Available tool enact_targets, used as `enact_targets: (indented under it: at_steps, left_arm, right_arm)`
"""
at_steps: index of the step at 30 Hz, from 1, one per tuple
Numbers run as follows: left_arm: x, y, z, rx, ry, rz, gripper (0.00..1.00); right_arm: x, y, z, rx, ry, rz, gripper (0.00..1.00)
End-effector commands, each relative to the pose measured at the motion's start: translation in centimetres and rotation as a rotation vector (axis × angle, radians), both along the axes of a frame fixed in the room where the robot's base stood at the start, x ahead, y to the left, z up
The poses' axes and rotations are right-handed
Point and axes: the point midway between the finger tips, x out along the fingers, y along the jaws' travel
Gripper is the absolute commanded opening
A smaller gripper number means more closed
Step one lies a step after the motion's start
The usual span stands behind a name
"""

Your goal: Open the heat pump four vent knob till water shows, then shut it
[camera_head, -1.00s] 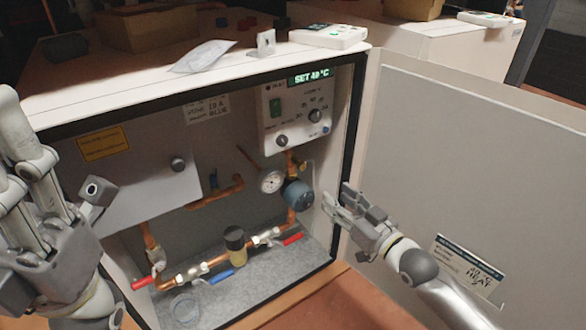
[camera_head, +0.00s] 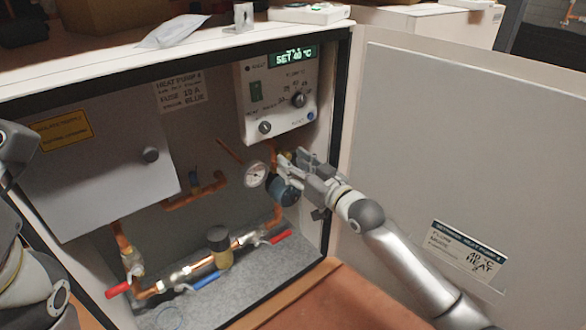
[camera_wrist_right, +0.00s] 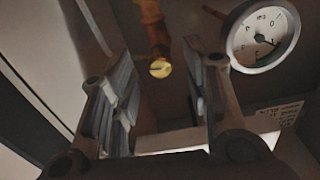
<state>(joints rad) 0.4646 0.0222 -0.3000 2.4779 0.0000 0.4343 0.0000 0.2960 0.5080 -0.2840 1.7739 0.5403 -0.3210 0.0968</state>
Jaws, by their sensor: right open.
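Heat pump four is an open white cabinet (camera_head: 338,110) whose label (camera_head: 181,93) reads "HEAT PUMP 4". My right gripper (camera_head: 287,162) is inside it, below the control box, by the gauge (camera_head: 256,174) and the blue round part (camera_head: 286,192), which it partly covers. In the right wrist view the right gripper (camera_wrist_right: 162,95) is open, its fingers either side of a slotted brass piece (camera_wrist_right: 160,68) on a copper pipe; this may be the vent knob. Nothing is clearly between the fingers, and no water shows. My left gripper (camera_head: 14,150) is cut off at the left edge.
The control box (camera_head: 280,95) shows "SET 40 °C". Below are copper pipes with red (camera_head: 281,237) and blue (camera_head: 206,281) valve handles and a black-capped brass part (camera_head: 218,240). The open door (camera_head: 440,150) stands at the right. A grey inner cover (camera_head: 95,175) fills the left.

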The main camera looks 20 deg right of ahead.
Motion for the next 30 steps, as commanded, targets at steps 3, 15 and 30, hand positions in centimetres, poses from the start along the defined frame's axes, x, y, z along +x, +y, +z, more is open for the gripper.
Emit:
enact_targets:
  at_steps: [3,15,30]
  left_arm:
    - [-0.36,-0.01,0.03,0.000,-0.013,0.000,0.40]
    - [-0.41,-0.04,0.17,0.001,-0.014,0.001,0.40]
    - [-0.49,-0.02,0.48,-0.001,-0.017,-0.001,0.40]
  right_arm:
    - [0.61,0.20,-0.02,0.000,-0.001,0.000,0.43]
    - [0.75,0.29,0.05,-0.001,0.000,0.000,0.33]
    - [0.72,0.27,0.12,-0.017,-0.004,0.000,0.00]
